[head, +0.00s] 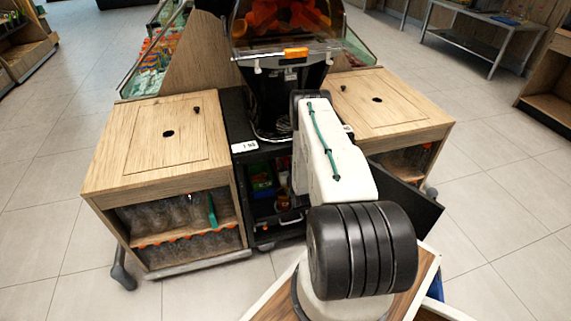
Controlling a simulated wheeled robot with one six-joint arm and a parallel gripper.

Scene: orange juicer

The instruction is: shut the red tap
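The orange juicer (290,80) stands at the back centre, with a black body and a clear front cover that has oranges behind it. An orange latch (296,53) sits on the lower edge of that cover. I cannot make out the red tap; my white arm covers the right side of the juicer's lower front. My gripper is not visible, as my own arm hides the far end. I cannot tell how near it is to the tap or whether it is open.
Wooden cabinets stand left (160,135) and right (385,100) of the juicer, with bottles on the left one's shelves. A black door (408,200) stands open right of my arm. A grey table (485,25) is at the back right. The left floor is clear.

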